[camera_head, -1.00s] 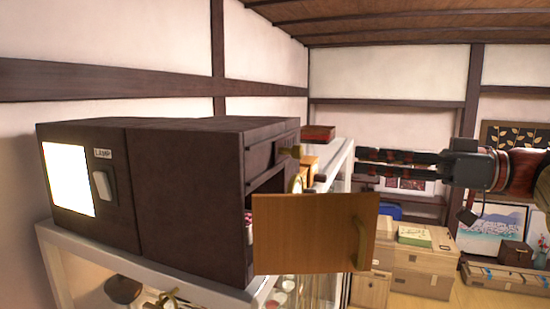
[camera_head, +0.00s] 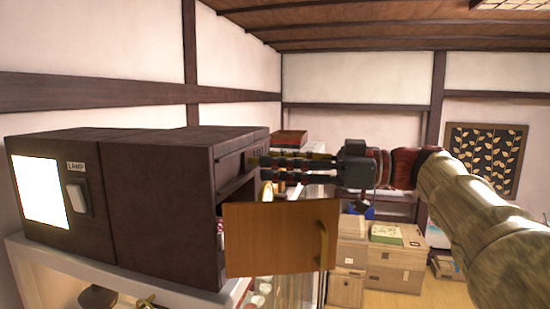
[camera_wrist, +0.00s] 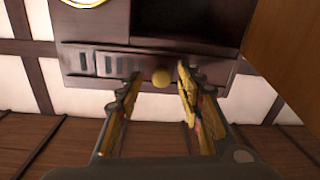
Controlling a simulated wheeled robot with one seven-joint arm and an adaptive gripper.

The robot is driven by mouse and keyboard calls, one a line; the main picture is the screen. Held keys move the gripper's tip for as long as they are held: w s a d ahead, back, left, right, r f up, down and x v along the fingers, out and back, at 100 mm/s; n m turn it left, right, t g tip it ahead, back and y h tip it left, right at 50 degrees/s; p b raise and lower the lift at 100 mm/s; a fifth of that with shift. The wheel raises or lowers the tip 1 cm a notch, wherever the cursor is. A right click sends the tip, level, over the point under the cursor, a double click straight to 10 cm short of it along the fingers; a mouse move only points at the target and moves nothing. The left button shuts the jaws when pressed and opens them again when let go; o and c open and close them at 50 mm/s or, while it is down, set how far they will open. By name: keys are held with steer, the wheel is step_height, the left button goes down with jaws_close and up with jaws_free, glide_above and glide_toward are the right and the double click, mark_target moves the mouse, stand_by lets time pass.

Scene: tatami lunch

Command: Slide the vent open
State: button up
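The vent (camera_wrist: 112,64) is a slotted strip on the dark cabinet front, with a round brass knob (camera_wrist: 161,77). In the wrist view, some slots at the left are visible; the part right of the knob is partly covered by a finger. My gripper (camera_wrist: 159,70) is open, with one fingertip on each side of the knob and visible gaps between. In the head view, my gripper (camera_head: 262,162) reaches in from the right to the upper front of the dark cabinet (camera_head: 155,190); its fingers hide most of the vent and knob there.
A wooden door (camera_head: 275,238) with a handle (camera_head: 324,245) stands open below my gripper; it also shows at the wrist view's right (camera_wrist: 290,50). A lamp switch (camera_head: 76,196) is on the cabinet's left part. Cardboard boxes (camera_head: 395,260) stand on the floor behind.

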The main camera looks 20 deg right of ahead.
steer(key=shift+w+a, duration=0.15)
steer(key=shift+a, duration=0.25)
steer(key=shift+c, duration=0.3)
jaws_close()
stand_by(0.5)
